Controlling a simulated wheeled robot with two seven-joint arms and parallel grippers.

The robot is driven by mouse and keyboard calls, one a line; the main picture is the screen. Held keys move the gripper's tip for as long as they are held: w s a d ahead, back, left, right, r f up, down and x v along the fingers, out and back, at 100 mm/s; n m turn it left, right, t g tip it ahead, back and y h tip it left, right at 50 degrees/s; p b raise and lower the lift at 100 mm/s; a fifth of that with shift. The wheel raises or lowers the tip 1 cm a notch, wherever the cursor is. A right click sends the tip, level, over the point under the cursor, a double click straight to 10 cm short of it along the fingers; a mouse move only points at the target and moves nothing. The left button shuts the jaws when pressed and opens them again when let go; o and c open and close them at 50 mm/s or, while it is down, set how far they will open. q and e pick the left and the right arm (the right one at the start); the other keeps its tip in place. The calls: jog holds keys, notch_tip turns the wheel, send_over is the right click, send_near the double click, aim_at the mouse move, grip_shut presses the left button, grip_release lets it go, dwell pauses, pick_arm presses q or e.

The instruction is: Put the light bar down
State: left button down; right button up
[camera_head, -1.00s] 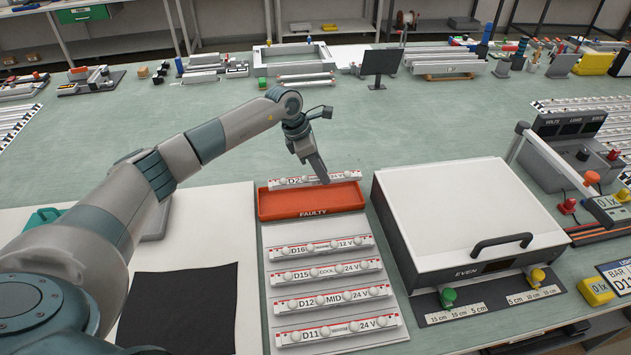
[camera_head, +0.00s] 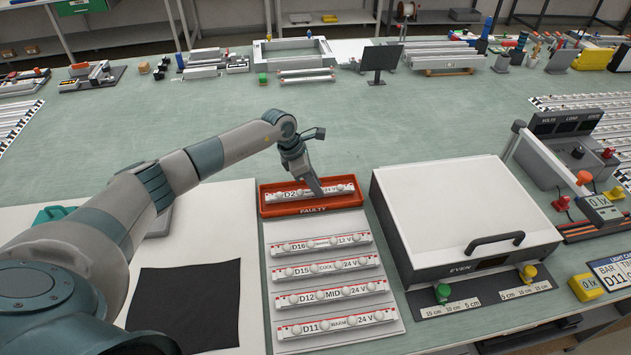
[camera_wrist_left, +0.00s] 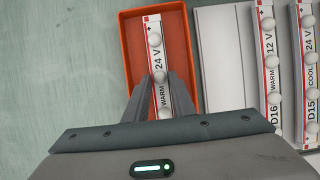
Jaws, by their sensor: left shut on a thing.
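The light bar (camera_head: 330,189), white with round lamps and a D2-something label, lies lengthwise within the red tray marked FAULTY (camera_head: 313,211). In the left wrist view the bar (camera_wrist_left: 155,45) reads WARM 24 V and sits between the walls of the red tray (camera_wrist_left: 127,50). My left gripper (camera_head: 318,190) is shut on the bar near its middle; its fingers (camera_wrist_left: 160,84) straddle the bar in the left wrist view. Whether the bar touches the tray floor I cannot tell. My right gripper is not in view.
Several labelled bars, D16 (camera_head: 320,244) to D11 (camera_head: 335,323), lie on a white board in front of the tray. A white-lidded box marked EVEN (camera_head: 465,210) stands close on the right. The green table behind the tray is clear.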

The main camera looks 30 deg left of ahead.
aim_at(300, 191)
pick_arm(q)
jog(key=shift+f, duration=0.15)
jog(key=c, duration=1.5)
grip_release()
jog(key=shift+a+r+b, duration=0.15)
jog(key=shift+r+b, duration=0.1)
jog(key=shift+b, duration=0.05)
jog(key=b+v, duration=0.5)
jog(key=v, duration=0.6)
jog(key=shift+s+r, duration=0.2)
jog(key=shift+r, duration=0.1)
